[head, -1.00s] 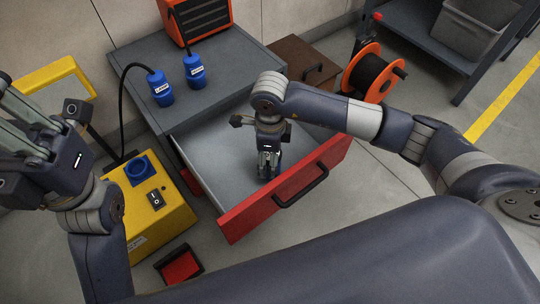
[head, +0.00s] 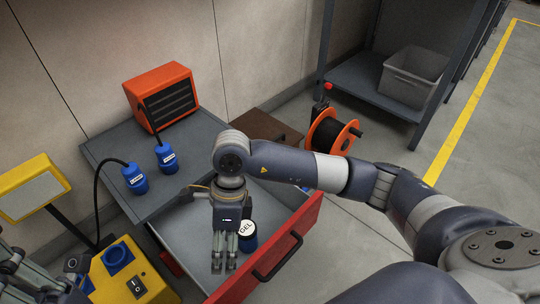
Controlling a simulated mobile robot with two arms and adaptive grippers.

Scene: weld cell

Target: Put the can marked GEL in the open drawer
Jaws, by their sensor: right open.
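The drawer has a grey inside and a red front with a black handle. My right gripper (head: 224,265) points down into the drawer, just left of the can. Its fingers are open and partly cover the can's left side. I cannot tell whether they touch it. My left gripper (head: 22,266) is at the lower left edge, partly cut off and away from the drawer; its jaw opening is unclear.
On the grey cabinet top (head: 110,150) are an orange heater (head: 163,95) and two blue labelled connectors, one (head: 135,179) on a black cable and another (head: 166,157). A yellow box (head: 130,270) stands left of the drawer. An orange cable reel (head: 332,132) and shelf (head: 365,85) stand behind right.

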